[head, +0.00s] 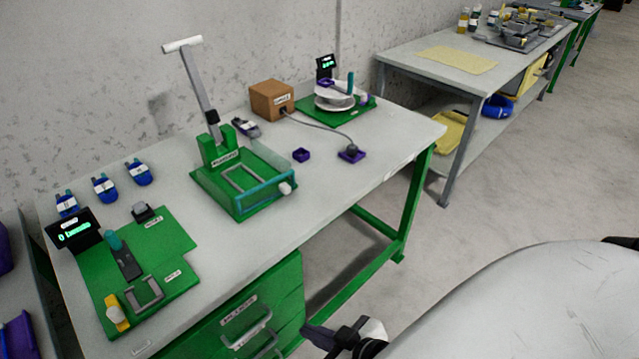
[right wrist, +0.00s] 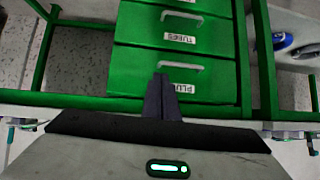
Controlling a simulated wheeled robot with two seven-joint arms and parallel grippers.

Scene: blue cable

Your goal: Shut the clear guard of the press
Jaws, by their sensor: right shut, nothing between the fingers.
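The press (head: 218,150) stands on the middle of the grey workbench, with a green base and a grey lever raised to a white crossbar. Its clear guard (head: 268,188) shows as a see-through panel with a teal edge at the front of the base, with a white knob at its right end. I cannot tell its exact angle. My right gripper (head: 318,336) is low in front of the bench, well apart from the press. In the right wrist view its dark fingers (right wrist: 161,97) are together and empty, before the green drawers. My left gripper is not in view.
Green drawers (head: 250,318) with grey handles hang under the bench (head: 340,200). A green fixture board (head: 150,260) and several blue holders lie left of the press. A brown box (head: 271,100) with a grey cable and a reel stand stand behind right. The bench's right front is clear.

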